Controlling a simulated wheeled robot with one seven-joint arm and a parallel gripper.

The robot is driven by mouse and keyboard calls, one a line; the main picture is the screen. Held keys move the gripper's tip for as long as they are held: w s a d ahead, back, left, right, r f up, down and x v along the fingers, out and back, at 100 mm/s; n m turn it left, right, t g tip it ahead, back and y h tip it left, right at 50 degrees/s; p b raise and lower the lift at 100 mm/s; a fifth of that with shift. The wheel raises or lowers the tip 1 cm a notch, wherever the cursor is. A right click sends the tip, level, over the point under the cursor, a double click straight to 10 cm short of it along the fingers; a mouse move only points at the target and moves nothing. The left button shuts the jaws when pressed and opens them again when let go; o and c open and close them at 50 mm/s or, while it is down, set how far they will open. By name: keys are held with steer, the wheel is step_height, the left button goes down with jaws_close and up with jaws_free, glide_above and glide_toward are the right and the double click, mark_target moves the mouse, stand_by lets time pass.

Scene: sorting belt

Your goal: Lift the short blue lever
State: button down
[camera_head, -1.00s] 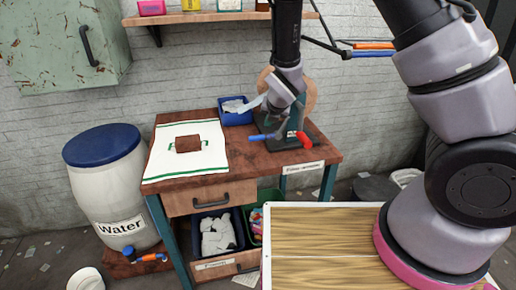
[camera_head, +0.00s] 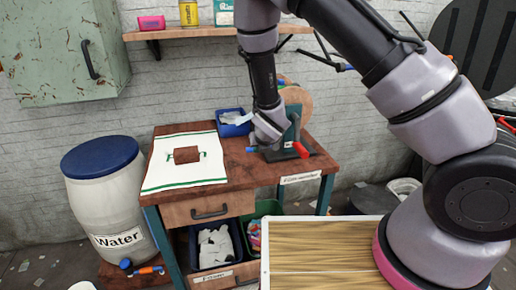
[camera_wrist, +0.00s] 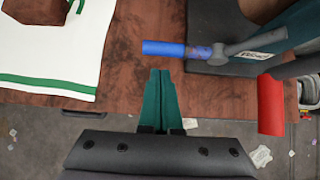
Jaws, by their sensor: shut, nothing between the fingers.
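The short blue lever (camera_wrist: 163,48) sticks out to the left from a grey joint on the machine in the wrist view. It lies roughly level, and its blue grip also shows in the head view (camera_head: 251,149). My gripper (camera_wrist: 161,73) has its teal fingers together, with nothing between them. The fingertips appear just below the blue grip in the wrist view; whether they touch it I cannot tell. A longer lever with a red grip (camera_wrist: 270,104) is to the right, and it shows in the head view (camera_head: 301,150). In the head view my wrist partly hides the machine.
The machine (camera_head: 292,135) stands on the right part of a wooden workbench (camera_head: 232,172). A white cloth (camera_head: 205,142) with a brown block (camera_head: 187,155) lies to the left. A blue bin (camera_head: 234,129) sits behind. A shelf (camera_head: 175,35) hangs above.

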steer(key=x, duration=0.6)
steer(key=shift+r+y, duration=0.3)
steer(key=shift+r, duration=0.1)
stand_by(0.3)
steer(key=shift+w+d+r+m+g+y, duration=0.15)
steer(key=shift+r+m+y, duration=0.2)
steer(key=shift+r+y, duration=0.2)
steer(key=shift+d+r+m+g+y, duration=0.15)
steer(key=shift+r+m+y, duration=0.2)
steer(key=shift+r+y, duration=0.2)
steer(key=d+r+m+y, duration=0.3)
steer(key=r+y, duration=0.2)
steer(key=y, duration=0.1)
steer(key=shift+w+d+g, duration=0.3)
steer(key=shift+w, duration=0.15)
steer(key=shift+r, duration=0.1)
steer(key=shift+w+d, duration=0.1)
